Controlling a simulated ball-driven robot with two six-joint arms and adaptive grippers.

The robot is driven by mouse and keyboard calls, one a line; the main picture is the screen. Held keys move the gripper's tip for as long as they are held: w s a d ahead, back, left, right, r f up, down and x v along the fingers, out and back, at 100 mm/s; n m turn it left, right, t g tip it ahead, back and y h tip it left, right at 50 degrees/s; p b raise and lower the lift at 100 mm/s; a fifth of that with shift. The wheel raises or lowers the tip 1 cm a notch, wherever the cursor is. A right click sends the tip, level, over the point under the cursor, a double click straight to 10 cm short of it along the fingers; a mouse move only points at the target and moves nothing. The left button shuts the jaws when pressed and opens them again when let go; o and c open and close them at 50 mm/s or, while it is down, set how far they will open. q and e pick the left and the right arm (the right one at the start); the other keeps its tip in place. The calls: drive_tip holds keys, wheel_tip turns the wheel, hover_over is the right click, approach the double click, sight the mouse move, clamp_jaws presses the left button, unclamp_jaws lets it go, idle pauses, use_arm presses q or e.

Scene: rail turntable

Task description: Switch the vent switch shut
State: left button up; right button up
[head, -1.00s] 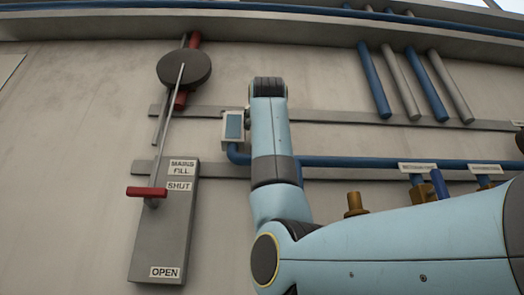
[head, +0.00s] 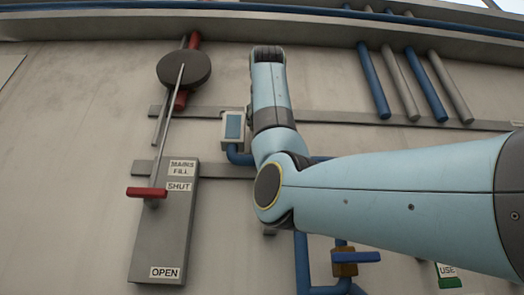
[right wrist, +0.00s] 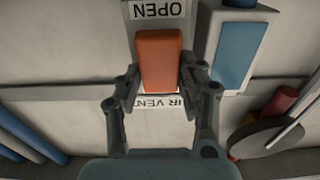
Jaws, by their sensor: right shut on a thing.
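The vent switch shows in the right wrist view as an orange block-shaped handle (right wrist: 159,58) on a pale plate. An upside-down OPEN label (right wrist: 160,9) is at the plate's top edge in that view. A partly covered label ending in "VENT" (right wrist: 160,102) is just below the handle. My right gripper (right wrist: 159,80) has a finger on each side of the handle and is shut on it. In the head view, my right arm covers the switch and gripper. My left gripper is in neither view.
A grey box with a blue face (head: 234,126) is close beside my right arm; it also shows in the wrist view (right wrist: 238,50). A MAINS FILL panel (head: 160,235) with a red-handled lever (head: 147,192) stands left. Blue pipes and a brass valve (head: 345,262) are lower right.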

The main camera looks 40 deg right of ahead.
idle(0.3)
drive_tip(key=o, duration=1.2)
drive_tip(key=shift+c, duration=0.2)
drive_tip(key=v, duration=1.2)
drive_tip(key=shift+r, duration=0.25)
drive_tip(key=shift+w+a, duration=0.1)
